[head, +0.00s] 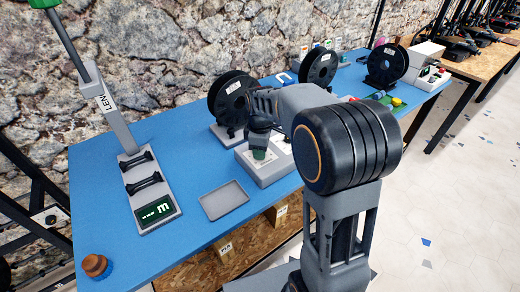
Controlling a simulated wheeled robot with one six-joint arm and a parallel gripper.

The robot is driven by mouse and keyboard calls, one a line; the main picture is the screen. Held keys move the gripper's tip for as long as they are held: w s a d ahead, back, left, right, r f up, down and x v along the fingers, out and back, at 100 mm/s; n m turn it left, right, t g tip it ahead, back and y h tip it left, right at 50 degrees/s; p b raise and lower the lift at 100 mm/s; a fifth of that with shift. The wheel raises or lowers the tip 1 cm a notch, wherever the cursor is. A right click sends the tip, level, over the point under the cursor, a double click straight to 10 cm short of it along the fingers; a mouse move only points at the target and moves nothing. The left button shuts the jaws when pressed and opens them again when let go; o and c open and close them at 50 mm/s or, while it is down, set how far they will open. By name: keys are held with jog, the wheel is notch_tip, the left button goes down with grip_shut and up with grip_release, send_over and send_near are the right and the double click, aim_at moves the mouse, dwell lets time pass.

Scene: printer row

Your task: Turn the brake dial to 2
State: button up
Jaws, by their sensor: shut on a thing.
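My gripper (260,148) points down over a light grey box (268,176) on the blue table, just in front of a black spool. It is shut on what looks like the brake dial on the top of the box. The gripper covers most of the dial, and a bit of green shows at the fingertips. The dial's numbers and pointer cannot be read in this view. My arm hides the right side of the box.
A grey tray (223,200) lies left of the box. A length gauge (155,195) with a green display stands further left, and a brown knob (95,265) sits at the near left corner. Black spools (232,97) stand along the back of the blue table (120,245).

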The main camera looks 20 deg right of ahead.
jog(key=shift+m, duration=0.3)
jog(key=m+p, duration=0.2)
jog(key=m, duration=0.2)
jog(key=shift+m, duration=0.4)
jog(key=m+p, duration=0.2)
jog(key=m, duration=0.4)
jog(key=m+p, duration=0.2)
jog(key=m, duration=0.4)
jog(key=shift+s+m, duration=0.1)
jog(key=shift+m, duration=0.3)
jog(key=m+p, duration=0.1)
jog(key=m, duration=0.4)
jog(key=shift+f, duration=0.1)
jog(key=shift+m, duration=0.4)
jog(key=o, duration=0.9)
jog(key=shift+o, duration=0.2)
